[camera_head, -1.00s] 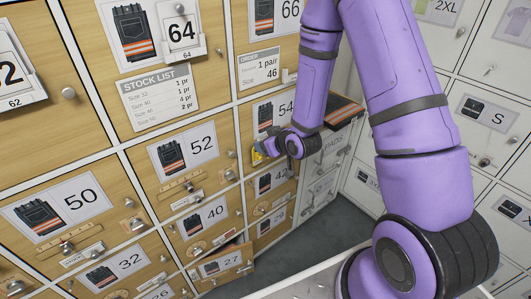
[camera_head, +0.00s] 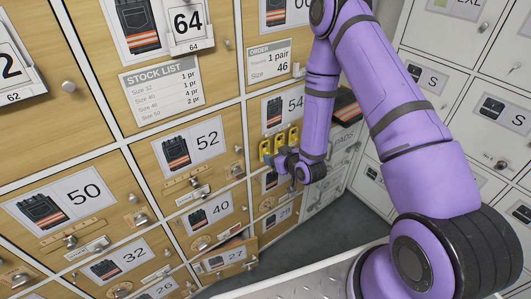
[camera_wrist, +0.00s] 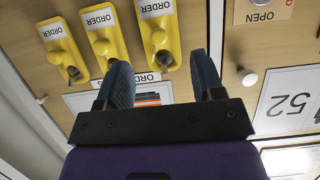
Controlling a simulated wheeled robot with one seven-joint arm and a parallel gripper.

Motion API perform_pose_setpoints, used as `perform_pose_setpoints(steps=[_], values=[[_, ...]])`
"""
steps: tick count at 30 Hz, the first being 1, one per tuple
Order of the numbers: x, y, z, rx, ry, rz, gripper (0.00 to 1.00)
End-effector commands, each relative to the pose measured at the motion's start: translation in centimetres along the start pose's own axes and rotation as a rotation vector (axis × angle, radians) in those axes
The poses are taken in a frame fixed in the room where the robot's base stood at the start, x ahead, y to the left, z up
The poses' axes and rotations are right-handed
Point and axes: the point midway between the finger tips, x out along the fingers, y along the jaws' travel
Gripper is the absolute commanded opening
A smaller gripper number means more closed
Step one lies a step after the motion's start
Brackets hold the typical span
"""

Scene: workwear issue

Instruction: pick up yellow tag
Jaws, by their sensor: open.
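Three yellow tags marked ORDER hang in a row on the wooden locker front below the 54 label. In the head view they are a left tag (camera_head: 264,150), a middle tag (camera_head: 279,142) and a right tag (camera_head: 293,135). They also show in the wrist view as one tag (camera_wrist: 56,38), another (camera_wrist: 98,30) and a third (camera_wrist: 151,12). My gripper (camera_head: 283,160) is just below the tags, open and empty.
Wooden locker doors with labels and knobs surround the tags. A round knob (camera_wrist: 247,77) is right of my fingers in the wrist view. The 27 door (camera_head: 222,261) stands ajar low down. White lockers (camera_head: 480,110) are at the right, with grey floor between.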

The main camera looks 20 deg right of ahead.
Motion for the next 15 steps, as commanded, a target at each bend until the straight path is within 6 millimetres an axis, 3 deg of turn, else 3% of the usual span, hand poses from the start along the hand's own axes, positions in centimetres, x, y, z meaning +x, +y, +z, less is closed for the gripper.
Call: perform_pose_setpoints(steps=[15], values=[[5.2,0.0,0.7,0.001,0.0,0.0,0.62]])
